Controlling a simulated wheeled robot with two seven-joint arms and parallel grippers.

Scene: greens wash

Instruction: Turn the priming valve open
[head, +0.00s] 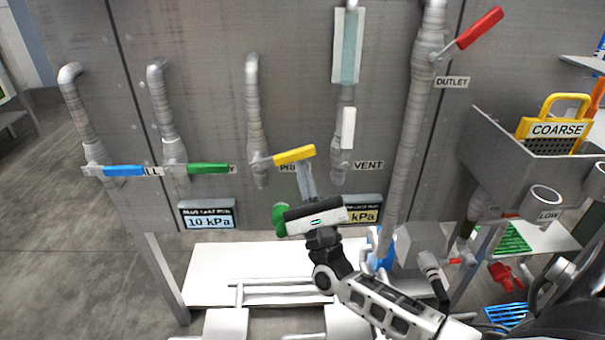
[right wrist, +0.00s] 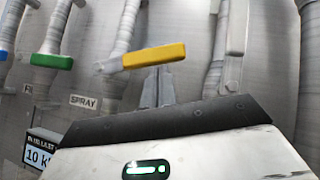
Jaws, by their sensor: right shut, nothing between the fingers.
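The priming valve has a yellow lever (head: 294,155) on a grey pipe (head: 255,110), over a label (head: 287,167) partly hidden and reading "PRI". The lever lies nearly level, its free end to the right and slightly raised. My right gripper (head: 305,166) is shut and empty, pointing up, with its fingertips at the lever's underside near the free end. In the right wrist view the yellow lever (right wrist: 154,55) crosses just above the closed fingers (right wrist: 158,72). I cannot tell whether they touch. My left gripper is out of view.
Blue (head: 124,170) and green (head: 208,168) levers sit level to the left. A red outlet lever (head: 480,28) is raised at upper right. The vent pipe (head: 342,150) stands right of the yellow lever. Two pressure displays (head: 207,215) (head: 366,213) sit below. A grey bin (head: 500,150) juts out at right.

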